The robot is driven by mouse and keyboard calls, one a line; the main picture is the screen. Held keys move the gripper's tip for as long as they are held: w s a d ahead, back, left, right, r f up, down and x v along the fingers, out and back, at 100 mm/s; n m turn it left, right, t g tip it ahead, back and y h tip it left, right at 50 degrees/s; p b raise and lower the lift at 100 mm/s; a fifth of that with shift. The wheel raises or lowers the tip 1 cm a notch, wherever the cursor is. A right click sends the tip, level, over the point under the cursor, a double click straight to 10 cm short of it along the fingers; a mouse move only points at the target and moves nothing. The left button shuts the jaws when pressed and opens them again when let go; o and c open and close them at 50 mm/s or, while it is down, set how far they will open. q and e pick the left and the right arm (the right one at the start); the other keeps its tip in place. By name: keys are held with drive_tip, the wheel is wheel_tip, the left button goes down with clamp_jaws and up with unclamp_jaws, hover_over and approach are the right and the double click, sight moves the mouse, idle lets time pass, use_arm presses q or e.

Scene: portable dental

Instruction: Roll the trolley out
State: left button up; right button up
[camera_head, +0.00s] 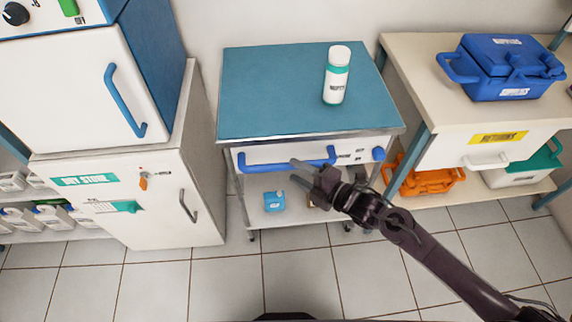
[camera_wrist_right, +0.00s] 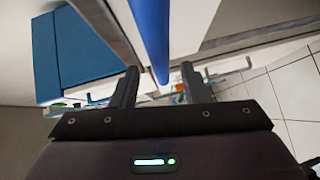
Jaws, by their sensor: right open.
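The trolley (camera_head: 290,90) stands against the wall in the middle of the head view, with a blue top, a white front and a lower shelf. A blue bar handle (camera_head: 265,163) runs across its front; a blue bar also shows in the right wrist view (camera_wrist_right: 152,30). My right gripper (camera_head: 302,172) is open just in front of the handle, near its right part. In the wrist view the bar lines up with the gap between the fingertips (camera_wrist_right: 159,75); I cannot tell whether it is between them. My left gripper is not in view.
A white and teal bottle (camera_head: 336,80) stands upright on the trolley top. A small blue box (camera_head: 274,201) sits on the lower shelf. A white cabinet (camera_head: 135,190) flanks the trolley on the left, a bench with a blue case (camera_head: 505,65) on the right. The tiled floor in front (camera_head: 225,275) is clear.

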sight(286, 166)
drive_tip(key=shift+x, duration=2.3)
drive_tip(key=shift+c, duration=0.3)
clamp_jaws()
drive_tip(key=shift+f, duration=0.1)
